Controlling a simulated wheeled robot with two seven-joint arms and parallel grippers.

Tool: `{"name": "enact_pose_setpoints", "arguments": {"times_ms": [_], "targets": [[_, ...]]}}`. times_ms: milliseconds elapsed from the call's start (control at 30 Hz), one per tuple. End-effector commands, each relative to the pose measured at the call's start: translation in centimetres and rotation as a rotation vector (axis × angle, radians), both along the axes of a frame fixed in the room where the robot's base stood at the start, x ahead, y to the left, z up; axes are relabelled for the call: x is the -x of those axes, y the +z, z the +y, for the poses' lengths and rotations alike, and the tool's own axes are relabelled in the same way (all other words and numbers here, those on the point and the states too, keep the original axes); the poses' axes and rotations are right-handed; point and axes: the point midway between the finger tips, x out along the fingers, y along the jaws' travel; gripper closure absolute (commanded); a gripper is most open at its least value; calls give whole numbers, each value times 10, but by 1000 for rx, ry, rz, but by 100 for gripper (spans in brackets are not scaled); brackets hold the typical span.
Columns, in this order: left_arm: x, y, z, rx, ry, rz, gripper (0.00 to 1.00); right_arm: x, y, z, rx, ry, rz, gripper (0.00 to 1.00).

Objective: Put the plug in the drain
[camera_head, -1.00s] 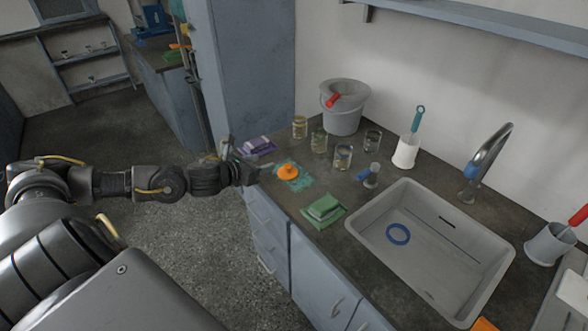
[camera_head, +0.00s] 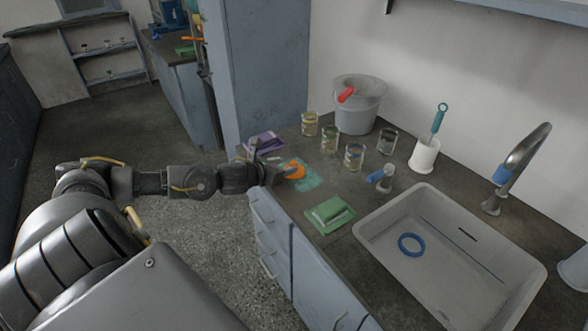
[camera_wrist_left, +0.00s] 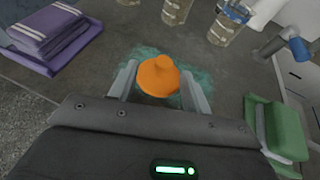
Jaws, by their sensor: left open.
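The orange plug (camera_head: 295,168) with a raised knob lies on a teal patch (camera_head: 308,181) on the counter, left of the sink. In the left wrist view the plug (camera_wrist_left: 158,76) sits between the two fingers of my left gripper (camera_wrist_left: 160,85). The gripper is open, with one finger on each side of the plug; I cannot tell whether either finger touches it. The grey sink (camera_head: 377,222) is at the right. A blue ring (camera_head: 411,245) lies on its floor, probably around the drain. My right gripper does not show.
A green sponge on a cloth (camera_head: 330,213) lies between plug and sink. Folded purple cloths (camera_wrist_left: 55,33) lie left of the gripper. The faucet (camera_head: 520,155) overhangs the sink.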

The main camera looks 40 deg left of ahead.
Motion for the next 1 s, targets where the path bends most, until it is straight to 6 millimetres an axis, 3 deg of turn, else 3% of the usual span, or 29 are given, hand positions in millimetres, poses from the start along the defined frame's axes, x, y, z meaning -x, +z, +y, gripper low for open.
{"name": "enact_pose_setpoints", "arguments": {"times_ms": [100, 267, 700, 1000], "targets": [[-13, -3, -2, 3, -1, -3, 52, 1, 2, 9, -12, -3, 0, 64], [-17, -6, -2, 1, -3, 0, 52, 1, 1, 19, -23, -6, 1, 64], [-63, -23, -8, 2, -4, 0, 52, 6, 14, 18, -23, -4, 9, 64], [-66, -25, -8, 0, -5, 0, 54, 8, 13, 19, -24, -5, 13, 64]]}}
